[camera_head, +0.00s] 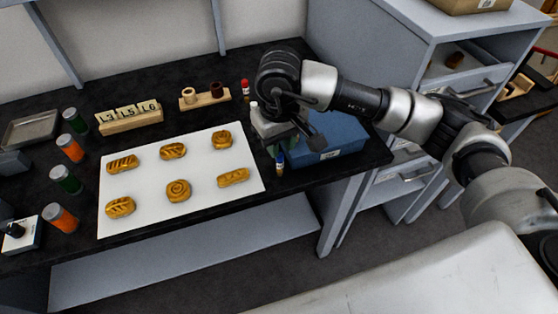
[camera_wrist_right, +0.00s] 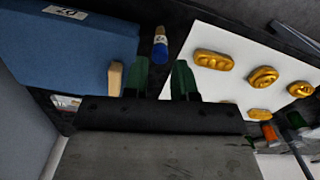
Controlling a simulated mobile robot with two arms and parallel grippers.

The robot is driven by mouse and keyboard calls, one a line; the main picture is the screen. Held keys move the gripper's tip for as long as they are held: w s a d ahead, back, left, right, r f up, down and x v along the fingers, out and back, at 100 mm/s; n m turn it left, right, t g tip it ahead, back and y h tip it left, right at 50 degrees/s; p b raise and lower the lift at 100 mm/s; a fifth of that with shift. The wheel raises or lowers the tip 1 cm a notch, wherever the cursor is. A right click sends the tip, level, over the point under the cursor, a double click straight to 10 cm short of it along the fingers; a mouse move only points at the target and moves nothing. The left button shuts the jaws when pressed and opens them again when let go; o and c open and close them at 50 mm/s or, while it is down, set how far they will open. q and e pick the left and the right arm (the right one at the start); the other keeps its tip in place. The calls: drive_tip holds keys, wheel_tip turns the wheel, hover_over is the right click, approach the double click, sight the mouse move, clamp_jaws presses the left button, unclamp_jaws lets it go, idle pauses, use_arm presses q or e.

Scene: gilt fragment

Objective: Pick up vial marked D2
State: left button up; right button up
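A small vial (camera_head: 280,164) with a blue part and a gold-tan part stands on the black bench, between the white sheet and the blue box. It also shows in the right wrist view (camera_wrist_right: 160,46), with a pale label whose marking I cannot read surely. My right gripper (camera_head: 284,142) is over the bench beside the vial. In the right wrist view its two green fingers (camera_wrist_right: 160,80) are spread apart with nothing between them. The vial appears beyond the fingertips, roughly in line with the gap, and apart from them. My left gripper is not in view.
A white sheet (camera_head: 150,220) with several golden pastry-shaped pieces lies left of the vial. A blue box (camera_head: 338,132) stands close on its right. A red-topped vial (camera_head: 245,88) and a wooden holder (camera_head: 205,98) stand behind. The bench's front edge is near.

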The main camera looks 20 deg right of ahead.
sight(280, 160)
wheel_tip(280, 160, down, 4)
drive_tip(key=shift+f+p, duration=0.1)
drive_tip(key=shift+p, duration=0.7)
drive_tip(key=shift+f, duration=0.6)
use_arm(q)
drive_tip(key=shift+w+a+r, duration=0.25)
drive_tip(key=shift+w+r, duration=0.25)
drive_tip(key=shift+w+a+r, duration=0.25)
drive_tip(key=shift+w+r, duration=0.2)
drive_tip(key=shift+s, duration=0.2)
use_arm(e)
clamp_jaws()
